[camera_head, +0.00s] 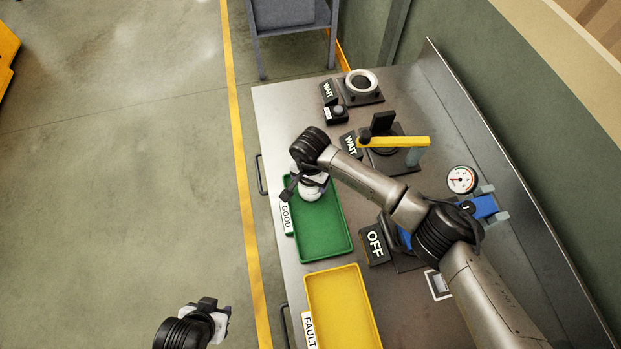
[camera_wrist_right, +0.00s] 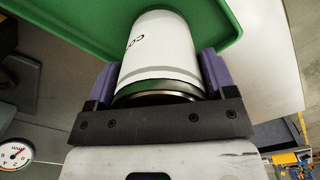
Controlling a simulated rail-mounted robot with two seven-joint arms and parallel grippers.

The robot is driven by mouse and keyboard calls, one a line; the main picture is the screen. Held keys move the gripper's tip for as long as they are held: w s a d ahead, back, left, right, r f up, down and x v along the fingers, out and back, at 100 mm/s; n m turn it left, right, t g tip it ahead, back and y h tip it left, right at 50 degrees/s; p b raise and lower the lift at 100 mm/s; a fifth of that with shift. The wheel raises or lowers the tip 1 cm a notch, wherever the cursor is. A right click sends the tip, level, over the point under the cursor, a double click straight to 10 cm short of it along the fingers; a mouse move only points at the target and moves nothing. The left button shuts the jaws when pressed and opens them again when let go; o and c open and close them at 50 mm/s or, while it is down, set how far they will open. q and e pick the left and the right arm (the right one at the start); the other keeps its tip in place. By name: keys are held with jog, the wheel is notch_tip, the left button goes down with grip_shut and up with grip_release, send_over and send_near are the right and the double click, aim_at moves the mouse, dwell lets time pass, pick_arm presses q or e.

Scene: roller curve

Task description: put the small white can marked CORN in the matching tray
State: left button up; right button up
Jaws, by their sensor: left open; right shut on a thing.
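My right gripper (camera_head: 304,183) is shut on the small white can (camera_head: 311,191) at the far end of the green tray marked GOOD (camera_head: 324,237). In the right wrist view the white can (camera_wrist_right: 160,45) sits between the two purple finger pads, with the letters "CO" partly showing. The green tray (camera_wrist_right: 65,22) lies beyond it; I cannot tell whether the can touches its floor. A yellow tray marked FAULT (camera_head: 343,305) is nearer and looks empty. My left gripper (camera_head: 209,309) is open and empty over the floor, left of the bench.
The metal bench (camera_head: 284,105) also holds two WAIT signs, a ring device (camera_head: 361,83), a yellow-barred device (camera_head: 400,141), an OFF sign (camera_head: 375,243), a gauge (camera_head: 462,180) and a blue clamp (camera_head: 484,207). My right arm crosses above the bench.

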jog(key=shift+f, duration=0.2)
jog(key=o, duration=1.2)
jog(key=shift+r, duration=0.1)
jog(key=shift+r+p, duration=0.3)
notch_tip(320, 180, up, 10)
jog(key=shift+f+b, duration=0.2)
jog(key=shift+b, duration=0.3)
jog(key=shift+r, duration=1.05)
